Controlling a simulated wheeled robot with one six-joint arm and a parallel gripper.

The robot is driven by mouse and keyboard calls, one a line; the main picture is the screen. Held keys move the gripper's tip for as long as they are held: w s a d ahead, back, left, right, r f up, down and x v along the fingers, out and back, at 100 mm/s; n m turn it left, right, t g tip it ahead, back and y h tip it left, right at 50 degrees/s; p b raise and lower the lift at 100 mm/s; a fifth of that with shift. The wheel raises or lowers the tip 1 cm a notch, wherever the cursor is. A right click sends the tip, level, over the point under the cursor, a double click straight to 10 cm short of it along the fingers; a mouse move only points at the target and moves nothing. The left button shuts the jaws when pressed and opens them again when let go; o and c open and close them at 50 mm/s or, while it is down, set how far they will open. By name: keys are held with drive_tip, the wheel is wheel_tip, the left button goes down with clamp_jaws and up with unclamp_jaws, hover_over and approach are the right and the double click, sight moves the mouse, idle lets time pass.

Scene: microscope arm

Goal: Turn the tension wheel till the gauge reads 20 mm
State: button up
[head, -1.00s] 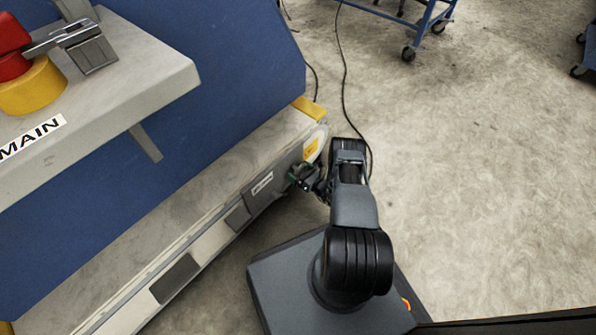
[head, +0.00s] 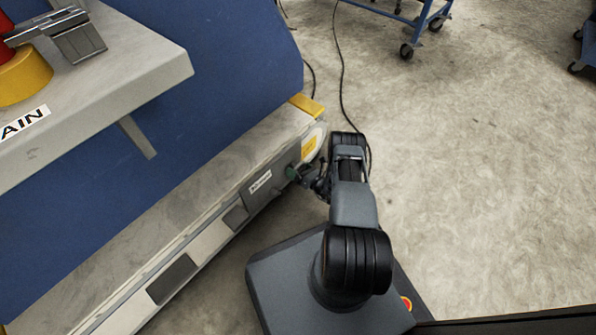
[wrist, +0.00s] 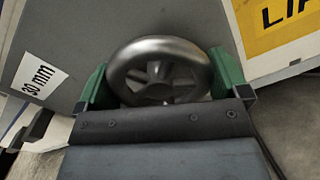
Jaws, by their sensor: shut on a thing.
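The tension wheel, a grey metal handwheel with spokes (wrist: 160,53), sits on the side of the long machine beam. In the wrist view my gripper (wrist: 160,82) has its green-lined fingers on the left and right of the wheel's rim and is shut on it. In the head view my gripper (head: 299,174) is at the beam's side near its far end, and the wheel is hidden there. A white label reading "30 mm" (wrist: 38,78) is left of the wheel. I see no gauge pointer that I can read.
The beam (head: 215,185) runs diagonally beside a blue panel (head: 200,70). A grey shelf (head: 110,75) with a yellow and red switch (head: 22,80) overhangs at upper left. A yellow warning label (wrist: 275,25) is right of the wheel. A cable (head: 340,80) lies on the open floor at right.

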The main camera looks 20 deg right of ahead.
drive_tip(key=m+b, duration=0.1)
drive_tip(key=m, duration=0.4)
drive_tip(key=shift+m+b, duration=0.3)
drive_tip(key=shift+b, duration=0.1)
drive_tip(key=m, duration=0.5)
drive_tip(key=shift+m, duration=0.3)
drive_tip(key=m, duration=0.4)
drive_tip(key=shift+w+r, duration=0.1)
drive_tip(key=shift+a+m, duration=0.1)
drive_tip(key=shift+m, duration=1.8)
drive_tip(key=o, duration=0.6)
drive_tip(key=shift+c, duration=0.2)
